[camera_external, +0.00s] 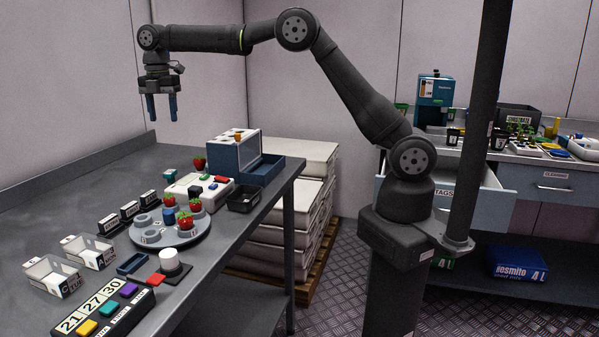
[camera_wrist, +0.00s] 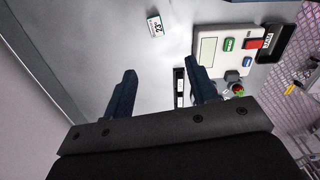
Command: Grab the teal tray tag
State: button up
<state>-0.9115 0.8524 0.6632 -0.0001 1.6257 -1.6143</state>
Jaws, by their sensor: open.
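A small teal block with a white face (camera_external: 170,176) sits on the steel table, left of the white button device. In the wrist view a small tag with a white numbered face (camera_wrist: 156,26) lies apart from that device, probably the same piece. Another teal piece (camera_external: 109,308) is on the black numbered panel at the front, between yellow and purple ones. My gripper (camera_external: 162,119) points down, well above the table's far side. Its two dark blue fingers also show in the wrist view (camera_wrist: 163,80), open with nothing between them.
The white button device (camera_external: 190,190) stands beside a strawberry (camera_external: 199,162) and a blue-white box (camera_external: 229,153). A round grey plate (camera_external: 192,237) with strawberries, black label holders (camera_external: 130,210) and clear boxes (camera_external: 52,278) are nearer. The table's left side is clear.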

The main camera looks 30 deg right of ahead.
send_over(170, 172)
jog(key=f, duration=1.4)
jog(key=shift+s+d, duration=0.2)
jog(key=shift+w+a+f, duration=0.1)
jog(key=shift+w+f, duration=0.1)
jog(key=shift+f, duration=1.1)
jog(key=shift+w+a+f, duration=0.1)
jog(key=shift+w+f, duration=0.1)
jog(key=shift+f, duration=1.1)
jog(key=c, duration=1)
